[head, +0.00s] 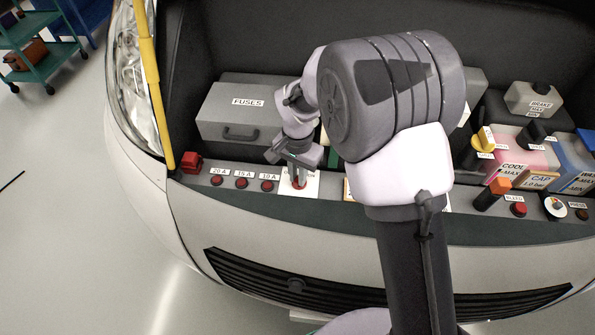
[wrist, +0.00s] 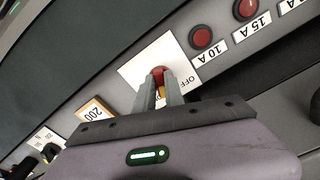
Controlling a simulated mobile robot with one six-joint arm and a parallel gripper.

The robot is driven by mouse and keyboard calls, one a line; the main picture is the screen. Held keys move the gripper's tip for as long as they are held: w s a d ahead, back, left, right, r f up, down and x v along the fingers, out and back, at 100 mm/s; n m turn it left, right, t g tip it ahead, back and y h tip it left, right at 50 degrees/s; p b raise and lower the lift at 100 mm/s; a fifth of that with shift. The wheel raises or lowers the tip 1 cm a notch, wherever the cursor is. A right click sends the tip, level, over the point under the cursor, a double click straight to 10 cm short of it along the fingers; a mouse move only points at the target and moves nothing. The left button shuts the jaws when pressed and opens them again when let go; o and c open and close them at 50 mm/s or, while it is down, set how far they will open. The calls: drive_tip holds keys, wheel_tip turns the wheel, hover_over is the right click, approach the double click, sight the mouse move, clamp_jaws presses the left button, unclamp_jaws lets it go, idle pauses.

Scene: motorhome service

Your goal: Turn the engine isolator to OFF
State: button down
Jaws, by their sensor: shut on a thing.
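The engine isolator is a red knob (wrist: 158,75) on a white plate (wrist: 135,70) on the front panel; the word OFF shows on the plate beside the knob in the wrist view. In the head view the white plate (head: 312,180) sits right of the 10 A button, with a bit of red at my fingertips. My gripper (head: 298,180) reaches down onto it from above. In the wrist view my gripper (wrist: 158,88) has both fingers around the red knob, shut on it. The fingers hide part of the knob, so I cannot tell which way it points.
Red buttons labelled 20 A (head: 217,181), 15 A (head: 242,183) and 10 A (head: 267,186) line the panel to the left. A grey FUSES box (head: 235,110) stands behind. A yellow prop rod (head: 153,85) rises at left. Caps and fluid tanks (head: 528,150) are at right.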

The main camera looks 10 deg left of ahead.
drive_tip(key=n+p, duration=0.1)
drive_tip(key=n, duration=0.2)
drive_tip(key=n+p, duration=0.1)
drive_tip(key=n, duration=0.2)
drive_tip(key=shift+d+r+p, duration=0.1)
drive_tip(key=shift+d+p, duration=0.1)
drive_tip(key=shift+p, duration=0.15)
drive_tip(key=n+p, duration=0.1)
drive_tip(key=n, duration=0.3)
drive_tip(key=shift+d, duration=0.1)
drive_tip(key=shift+w+n+p, duration=0.15)
drive_tip(key=shift+n+p, duration=0.6)
drive_tip(key=shift+n, duration=1.05)
drive_tip(key=c, duration=1.4)
unclamp_jaws()
drive_tip(key=shift+c, duration=0.2)
